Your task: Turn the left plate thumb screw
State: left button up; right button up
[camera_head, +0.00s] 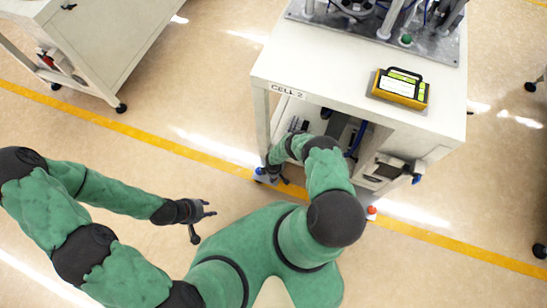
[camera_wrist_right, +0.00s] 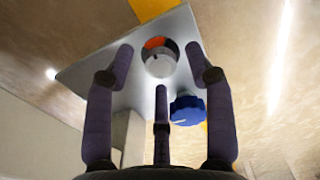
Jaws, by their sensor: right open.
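A blue lobed thumb screw (camera_wrist_right: 187,110) with a white mark shows in the right wrist view, at a corner of a grey plate (camera_wrist_right: 90,78). A round silver knob (camera_wrist_right: 160,62) with an orange-red and black part sits beside it on the plate. My right gripper (camera_wrist_right: 161,68) is open, its three dark fingers pointing at the plate. The knob is between the upper fingertips; the thumb screw is between the middle and right fingers. Contact cannot be told. In the head view, my right gripper (camera_head: 275,174) is low by the cart's left leg, partly hidden by my arm. My left gripper (camera_head: 206,218) is open and empty over the floor.
The white cart (camera_head: 290,68), labelled CELL-2, carries a yellow device (camera_head: 401,87) and a machine on a metal base (camera_head: 410,48). Another white cart (camera_head: 95,45) stands at upper left. A yellow floor line (camera_head: 150,129) runs beneath. The floor at left is clear.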

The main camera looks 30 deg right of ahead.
notch_tip(320, 180, up, 12)
jog(key=shift+f, duration=0.2)
dwell(0.8)
jog(key=shift+a+r, duration=0.1)
dwell(0.5)
